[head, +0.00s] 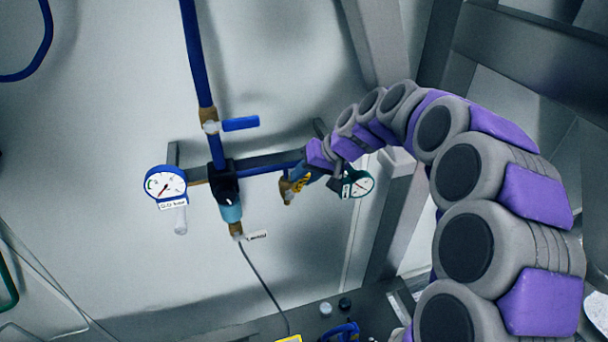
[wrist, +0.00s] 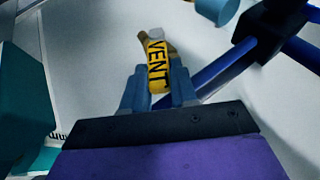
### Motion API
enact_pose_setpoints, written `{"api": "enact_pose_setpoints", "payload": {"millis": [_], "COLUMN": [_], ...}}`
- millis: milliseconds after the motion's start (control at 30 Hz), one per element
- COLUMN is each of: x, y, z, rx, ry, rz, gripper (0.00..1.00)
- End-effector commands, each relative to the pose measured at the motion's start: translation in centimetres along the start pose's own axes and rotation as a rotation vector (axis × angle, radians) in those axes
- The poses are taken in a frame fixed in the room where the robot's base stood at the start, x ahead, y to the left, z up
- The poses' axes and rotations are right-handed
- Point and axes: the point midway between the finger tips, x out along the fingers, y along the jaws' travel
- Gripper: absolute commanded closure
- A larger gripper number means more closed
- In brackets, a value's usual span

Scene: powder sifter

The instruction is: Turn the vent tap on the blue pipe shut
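The vent tap has a yellow handle marked VENT (wrist: 157,66) on a brass body. In the head view its brass body (head: 286,192) hangs below the right part of the horizontal blue pipe (head: 262,169). The pipe also runs diagonally behind my gripper in the wrist view (wrist: 214,70). The handle lies at an angle to the pipe there. My gripper (wrist: 158,88) has one grey-blue finger on each side of the handle's near end, with no clear gap, so it appears shut on it. In the head view my gripper (head: 306,178) is small and partly hidden by my arm.
A white-faced blue gauge (head: 166,184) sits left of the pipework. A teal gauge (head: 358,184) is close beside my wrist. A blue lever (head: 240,124) is on the vertical pipe above. A blue filter unit (head: 229,200) hangs in the middle. Metal frame beams stand at right.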

Motion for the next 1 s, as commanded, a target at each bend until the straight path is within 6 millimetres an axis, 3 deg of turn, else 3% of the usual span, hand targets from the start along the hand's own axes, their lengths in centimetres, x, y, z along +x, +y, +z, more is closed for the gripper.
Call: {"api": "enact_pose_setpoints", "payload": {"millis": [233, 567, 667, 1000], "x": [0.0, -0.6, -1.8, -9.2], "y": [0.0, 0.0, 0.0, 0.1], "z": [0.1, 0.0, 0.0, -0.1], "rx": [0.000, 0.000, 0.000, 0.000], "ry": [-0.002, 0.000, 0.002, 0.006], "rz": [0.001, 0.000, 0.000, 0.002], "gripper": [0.51, 0.51, 0.51, 0.51]}}
